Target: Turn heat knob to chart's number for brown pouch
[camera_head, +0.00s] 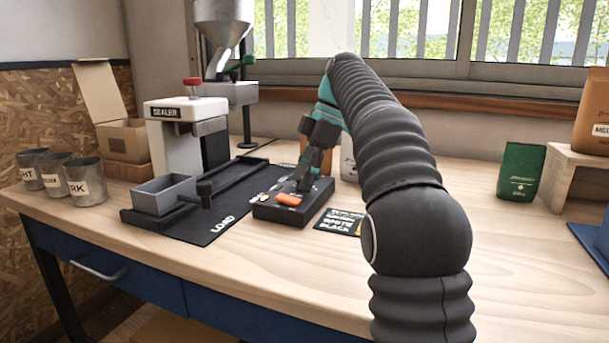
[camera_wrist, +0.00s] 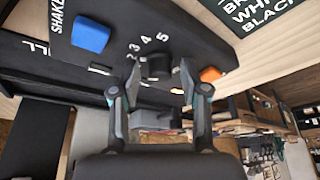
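The black control box (camera_head: 292,208) stands on the bench right of the mat. Its dark heat knob (camera_wrist: 158,66) shows in the wrist view, with numbers including 2, 3, 4 and 5 around it. The exact setting is unclear. My gripper (camera_head: 303,184) is lowered over the box; in the wrist view its fingers (camera_wrist: 151,84) are spread either side of the knob, with gaps. The chart (camera_head: 340,221) lies right of the box; its wrist-view part (camera_wrist: 252,12) shows colour words, but no readable numbers. A brown pouch (camera_head: 592,115) stands at the far right, cut off by the frame.
An orange switch (camera_head: 288,199) and a blue switch (camera_wrist: 90,34) sit on the box near the knob. The sealer (camera_head: 180,140), a grey tray (camera_head: 163,194) and metal cups (camera_head: 85,182) are left.

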